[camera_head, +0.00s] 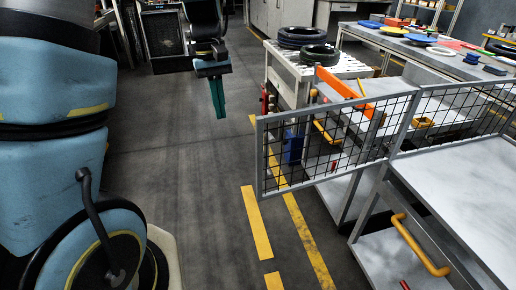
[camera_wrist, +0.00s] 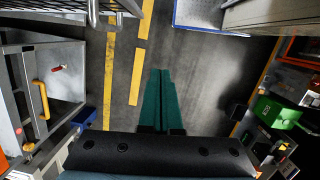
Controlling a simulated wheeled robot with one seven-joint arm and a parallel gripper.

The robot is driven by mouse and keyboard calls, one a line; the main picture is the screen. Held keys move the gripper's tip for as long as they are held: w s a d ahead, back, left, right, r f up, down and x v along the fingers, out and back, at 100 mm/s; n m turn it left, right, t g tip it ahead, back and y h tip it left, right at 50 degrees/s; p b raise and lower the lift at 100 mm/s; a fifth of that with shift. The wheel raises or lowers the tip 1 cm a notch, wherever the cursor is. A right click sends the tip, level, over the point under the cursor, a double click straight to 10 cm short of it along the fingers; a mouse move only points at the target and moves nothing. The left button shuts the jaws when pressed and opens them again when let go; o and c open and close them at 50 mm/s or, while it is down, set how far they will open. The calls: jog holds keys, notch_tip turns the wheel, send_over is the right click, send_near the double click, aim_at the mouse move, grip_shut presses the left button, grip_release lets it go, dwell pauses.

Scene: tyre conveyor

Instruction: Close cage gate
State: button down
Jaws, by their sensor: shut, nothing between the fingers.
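The cage gate (camera_head: 335,142) is a grey-framed wire mesh panel in the head view. It juts left from a grey cart past its edge, over the yellow floor lines, and stands open. A mesh panel, perhaps the gate, shows at the top left of the wrist view (camera_wrist: 70,6). My gripper (camera_head: 217,98) has teal fingers, hangs pointing down over bare floor to the left of the gate, and is apart from it. In the wrist view its fingers (camera_wrist: 161,100) lie together with nothing between them.
The grey cart (camera_head: 470,185) has a yellow handle (camera_head: 420,245). Behind the gate are a white roller table with black tyres (camera_head: 302,38) and a workbench with coloured discs (camera_head: 415,40). The floor between my body and the gate is clear. A green box (camera_wrist: 275,112) stands at right.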

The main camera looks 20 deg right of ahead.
jog(key=s+d, duration=0.1)
jog(key=d, duration=0.5)
jog(key=s+f+p, duration=0.3)
jog(key=s+f, duration=0.3)
jog(key=f, duration=0.3)
jog(key=shift+s+d+g, duration=0.15)
jog(key=shift+s+g, duration=0.1)
jog(key=shift+g, duration=0.15)
